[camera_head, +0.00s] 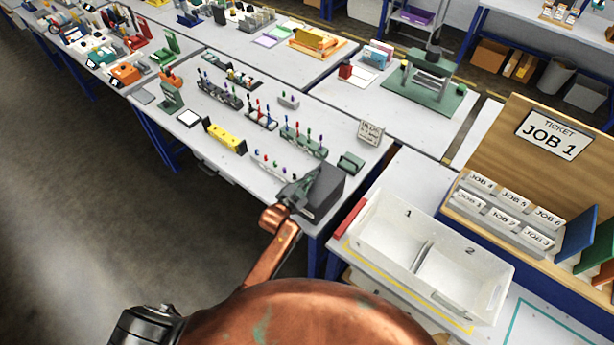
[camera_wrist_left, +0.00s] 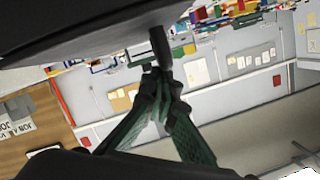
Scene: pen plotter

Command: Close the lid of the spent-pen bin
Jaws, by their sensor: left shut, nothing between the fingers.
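The spent-pen bin (camera_head: 326,192) is a dark grey box at the near right corner of the pen bench in the head view. My left gripper (camera_head: 302,188) is at its left side, overlapping part of it. I cannot tell from the head view how far the lid is open. In the left wrist view a broad dark slab (camera_wrist_left: 90,32), probably part of the bin, fills the upper left, with a short dark peg at its edge. The left gripper's green fingers (camera_wrist_left: 158,78) are shut and empty, their tips close to the peg; contact is unclear. My right gripper is not in view.
A white two-part tray (camera_head: 375,240) stands to the right of the bin. A small green block (camera_head: 350,162) and a tilted sign (camera_head: 371,132) are behind it. Pen racks (camera_head: 303,138) and a yellow holder (camera_head: 226,138) stand farther left. The floor at left is clear.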

